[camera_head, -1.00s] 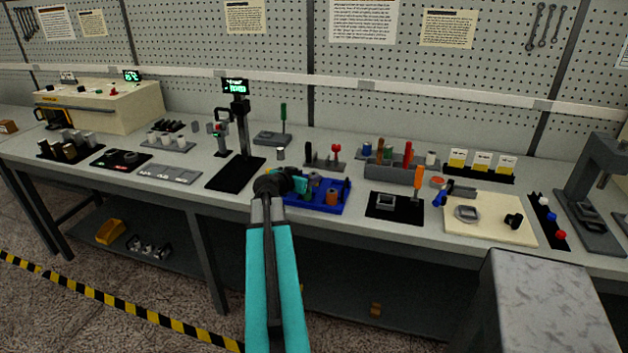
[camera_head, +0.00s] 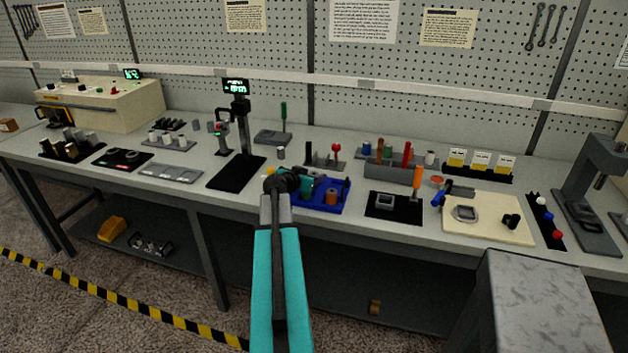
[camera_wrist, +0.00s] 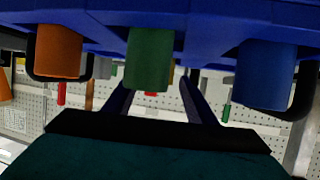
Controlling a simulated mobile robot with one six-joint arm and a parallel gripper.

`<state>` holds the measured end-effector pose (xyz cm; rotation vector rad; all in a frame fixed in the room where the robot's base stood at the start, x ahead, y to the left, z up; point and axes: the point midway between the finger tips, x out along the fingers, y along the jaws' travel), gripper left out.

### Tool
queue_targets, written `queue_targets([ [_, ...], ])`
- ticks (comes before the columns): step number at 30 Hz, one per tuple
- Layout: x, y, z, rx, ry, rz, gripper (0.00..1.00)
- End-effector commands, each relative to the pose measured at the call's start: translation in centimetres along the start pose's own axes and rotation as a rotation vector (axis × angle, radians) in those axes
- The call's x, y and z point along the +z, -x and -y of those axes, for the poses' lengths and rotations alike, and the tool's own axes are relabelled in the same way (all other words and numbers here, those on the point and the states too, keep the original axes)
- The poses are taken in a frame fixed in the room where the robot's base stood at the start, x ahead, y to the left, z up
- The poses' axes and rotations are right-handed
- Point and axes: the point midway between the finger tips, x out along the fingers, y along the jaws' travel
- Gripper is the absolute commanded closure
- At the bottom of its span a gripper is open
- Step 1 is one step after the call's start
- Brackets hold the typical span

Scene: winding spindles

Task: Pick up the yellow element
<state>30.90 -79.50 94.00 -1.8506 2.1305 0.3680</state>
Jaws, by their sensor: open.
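A small yellow patch (camera_head: 268,171) shows just left of my wrist joint in the head view; it may be the yellow element, mostly hidden by my arm. The blue tray (camera_head: 322,208) lies on the bench beside my gripper (camera_wrist: 156,88), and an orange cylinder (camera_head: 332,196) stands in it. The wrist view is upside down. It shows the tray's blue edge with an orange cylinder (camera_wrist: 58,50), a green cylinder (camera_wrist: 149,58) and a blue cylinder (camera_wrist: 264,73). My gripper is open, its fingers apart on either side of the green cylinder's line of sight. I see no grip on anything.
A black-based stand with a display (camera_head: 236,172) is left of the tray. A holder with a red-topped piece (camera_head: 325,161) stands behind it. A black mat (camera_head: 385,212) with a grey part lies to the right. A grey tool box (camera_head: 392,174) stands further back.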

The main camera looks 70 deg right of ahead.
Motion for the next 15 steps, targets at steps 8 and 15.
queue_targets([
  [8,0.00,0.02,0.02,0.000,0.000,0.000,0.69],
  [15,-0.02,0.02,0.02,0.000,0.000,0.000,0.94],
])
